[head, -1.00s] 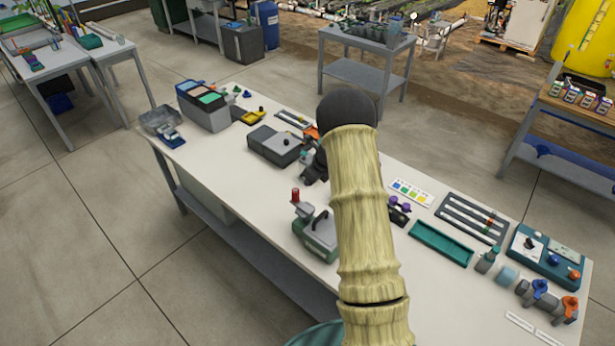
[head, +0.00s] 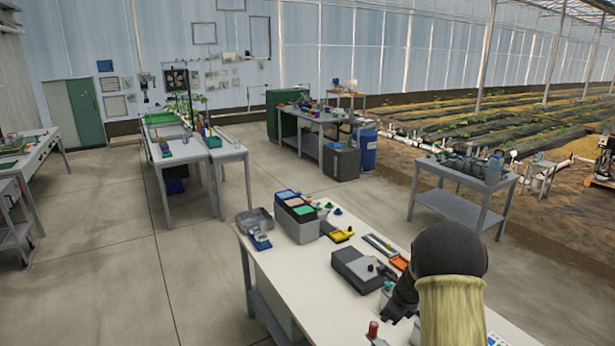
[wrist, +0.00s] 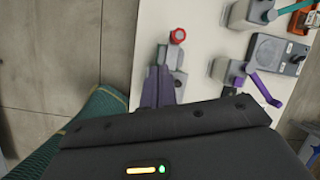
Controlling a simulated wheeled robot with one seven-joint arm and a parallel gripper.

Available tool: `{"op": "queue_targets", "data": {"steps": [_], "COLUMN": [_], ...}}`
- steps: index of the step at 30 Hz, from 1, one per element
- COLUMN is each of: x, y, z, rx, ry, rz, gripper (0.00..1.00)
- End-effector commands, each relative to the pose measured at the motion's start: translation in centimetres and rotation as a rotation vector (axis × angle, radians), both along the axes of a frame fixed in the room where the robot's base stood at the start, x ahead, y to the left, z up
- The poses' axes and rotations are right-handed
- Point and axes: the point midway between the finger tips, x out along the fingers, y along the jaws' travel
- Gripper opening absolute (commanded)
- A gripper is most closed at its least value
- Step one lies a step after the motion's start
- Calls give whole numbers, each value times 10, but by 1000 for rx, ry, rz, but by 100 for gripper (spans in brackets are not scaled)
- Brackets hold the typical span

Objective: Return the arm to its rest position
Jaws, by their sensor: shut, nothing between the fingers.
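My arm, in a straw-coloured sleeve with a dark joint, rises at the lower right of the head view and covers part of the white workbench (head: 300,290). The gripper itself is hidden or out of frame there. In the wrist view my gripper (wrist: 162,72) shows as two dark fingers lying together, shut and empty. They point at a grey device with a red knob (wrist: 178,36) near the bench edge. I cannot tell whether the fingers touch it. The red knob also shows at the bottom of the head view (head: 373,329).
A grey bin with coloured compartments (head: 297,222), a clear tray (head: 254,220) and a grey-black box (head: 357,268) stand on the bench. In the wrist view, a purple-handled valve (wrist: 232,72) sits right of the fingers. Open concrete floor (head: 150,275) lies left of the bench.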

Motion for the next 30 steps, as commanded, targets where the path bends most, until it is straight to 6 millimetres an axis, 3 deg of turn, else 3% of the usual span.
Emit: {"op": "queue_targets", "data": {"steps": [9,21,25,30], "x": [-103,-244,-274,-284], "y": [48,84,88,90], "z": [48,73,73,73], "rx": [-296,-636,-704,-727], "ry": [-64,-155,-173,-179], "rz": [785,1832,2068,2155], "gripper": [0,0,0,0]}}
